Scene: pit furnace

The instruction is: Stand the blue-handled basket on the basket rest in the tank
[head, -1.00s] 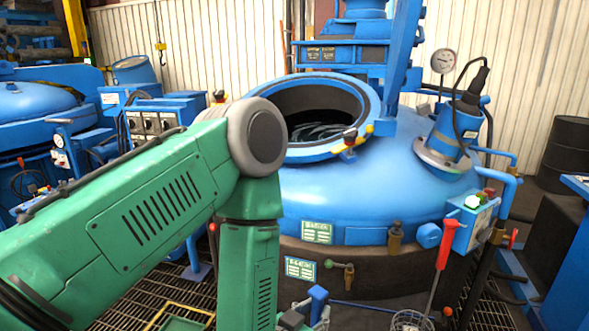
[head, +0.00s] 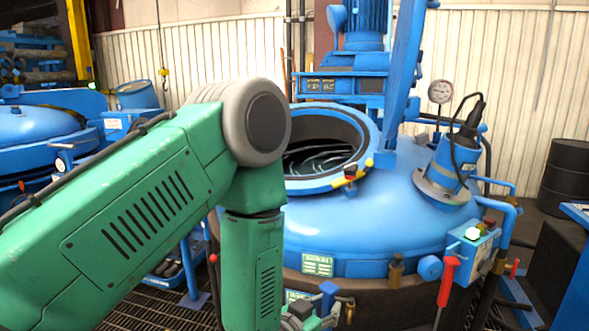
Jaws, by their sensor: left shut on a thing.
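A big blue tank (head: 400,220) stands ahead with its round mouth open at the top. Dark curved bars (head: 318,158) show inside the mouth; I cannot tell whether they are the basket rest. My left arm comes in from the left and bends down in front of the tank. My left gripper (head: 305,319), partly cut off at the bottom edge, is shut on a blue handle (head: 328,297), seemingly the blue-handled basket's. Any basket below it is out of view. The handle is in front of the tank, below its mouth. My right gripper is not in view.
A red handle (head: 447,282) stands at the tank's lower right, by a control box (head: 474,246) and pipes. A raised blue arm (head: 400,80) is behind the mouth. A motor unit (head: 444,180) and gauge (head: 440,92) are on the right. Grating floor (head: 150,305) lies left.

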